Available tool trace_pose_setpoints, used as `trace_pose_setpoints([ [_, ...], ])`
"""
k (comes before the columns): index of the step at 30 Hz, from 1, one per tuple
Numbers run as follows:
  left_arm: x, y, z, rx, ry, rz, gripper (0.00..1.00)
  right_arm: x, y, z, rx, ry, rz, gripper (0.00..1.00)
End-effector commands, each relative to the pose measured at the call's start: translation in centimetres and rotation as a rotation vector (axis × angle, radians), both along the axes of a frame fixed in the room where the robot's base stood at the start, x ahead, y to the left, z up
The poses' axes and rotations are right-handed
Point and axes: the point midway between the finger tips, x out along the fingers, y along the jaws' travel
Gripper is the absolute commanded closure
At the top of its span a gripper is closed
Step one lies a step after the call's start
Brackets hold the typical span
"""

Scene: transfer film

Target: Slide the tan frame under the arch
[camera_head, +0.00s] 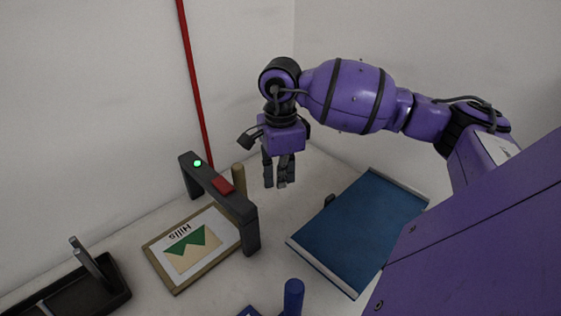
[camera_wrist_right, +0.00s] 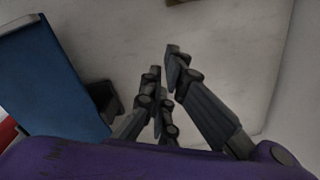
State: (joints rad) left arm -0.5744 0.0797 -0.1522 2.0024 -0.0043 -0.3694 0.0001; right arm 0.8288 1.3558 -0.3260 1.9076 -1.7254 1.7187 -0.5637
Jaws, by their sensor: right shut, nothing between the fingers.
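The tan frame (camera_head: 161,273) lies flat on the table in the head view, around a card with green hills and the word "Hills". My right gripper (camera_head: 276,186) is shut and empty, pointing down above the table right of the arch. Its fingers show in the right wrist view (camera_wrist_right: 168,75).
A blue panel (camera_head: 360,230) with pale edges lies on the right, also seen in the right wrist view (camera_wrist_right: 50,80). A blue post (camera_head: 293,297) stands at the front. A black tray (camera_head: 75,290) is at front left. A red pole (camera_head: 195,80) runs along the wall.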

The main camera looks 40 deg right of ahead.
Motion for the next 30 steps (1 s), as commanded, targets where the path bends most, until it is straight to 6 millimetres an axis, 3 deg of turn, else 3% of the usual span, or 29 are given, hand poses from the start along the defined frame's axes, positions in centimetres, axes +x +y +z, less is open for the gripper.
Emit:
trace_pose_setpoints([
  [5, 0.5, -0.1, 0.7, -0.002, -0.011, 0.001, 0.6, 0.1, 0.3, -3.3, 0.003, -0.001, 0.002, 1.0],
  [12, 1.2, -0.3, 1.6, -0.008, -0.029, 0.003, 0.6, 1.3, 3.2, -2.9, 0.002, -0.004, 0.003, 1.0],
  [30, 0.9, -0.3, 1.3, -0.008, -0.022, 0.002, 0.6, 1.6, 4.2, -3.2, -0.001, 0.0, 0.003, 1.0],
])
